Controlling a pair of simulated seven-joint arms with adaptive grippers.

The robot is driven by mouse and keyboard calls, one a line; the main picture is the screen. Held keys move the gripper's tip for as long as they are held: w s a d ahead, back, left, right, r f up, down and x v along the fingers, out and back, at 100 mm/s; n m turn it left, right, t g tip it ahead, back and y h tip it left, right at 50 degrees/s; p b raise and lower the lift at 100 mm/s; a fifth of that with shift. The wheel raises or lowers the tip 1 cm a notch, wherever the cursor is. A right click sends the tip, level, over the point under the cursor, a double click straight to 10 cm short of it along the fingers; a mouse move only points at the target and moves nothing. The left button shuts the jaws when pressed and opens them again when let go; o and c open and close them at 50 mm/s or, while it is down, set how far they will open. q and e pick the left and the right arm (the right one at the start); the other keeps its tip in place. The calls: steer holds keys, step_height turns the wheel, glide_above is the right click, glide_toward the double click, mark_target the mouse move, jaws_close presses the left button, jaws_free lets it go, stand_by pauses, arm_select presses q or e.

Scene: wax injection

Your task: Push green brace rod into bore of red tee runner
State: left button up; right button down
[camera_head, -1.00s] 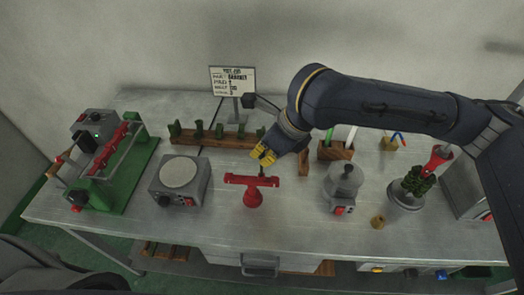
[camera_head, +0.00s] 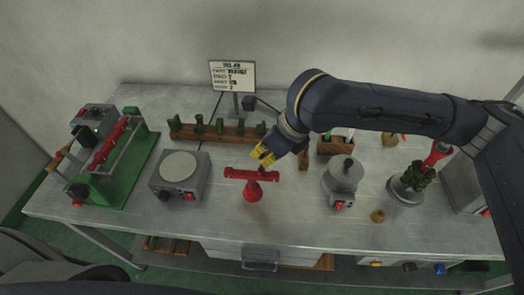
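The red tee runner (camera_head: 253,191) stands upright on the bench, its crossbar on top. My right gripper (camera_head: 262,157) comes in from the right, with yellow fingertips close together just above and behind the right half of the crossbar. A thin dark piece, seemingly the green brace rod (camera_head: 261,168), shows below the fingertips and reaches down to the crossbar. Its upper part is hidden by the fingers. I cannot tell how deep it sits in the bore. My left gripper is not in view.
A wooden rack (camera_head: 228,138) with several green pieces stands behind the runner. A grey hot plate (camera_head: 180,175) is at left, a grey pot (camera_head: 342,180) at right. A green-based fixture (camera_head: 130,180) stands far left. The bench front is clear.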

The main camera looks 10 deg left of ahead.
steer(key=shift+f, duration=0.1)
steer(key=c, duration=1.5)
jaws_free()
steer(key=v, duration=1.2)
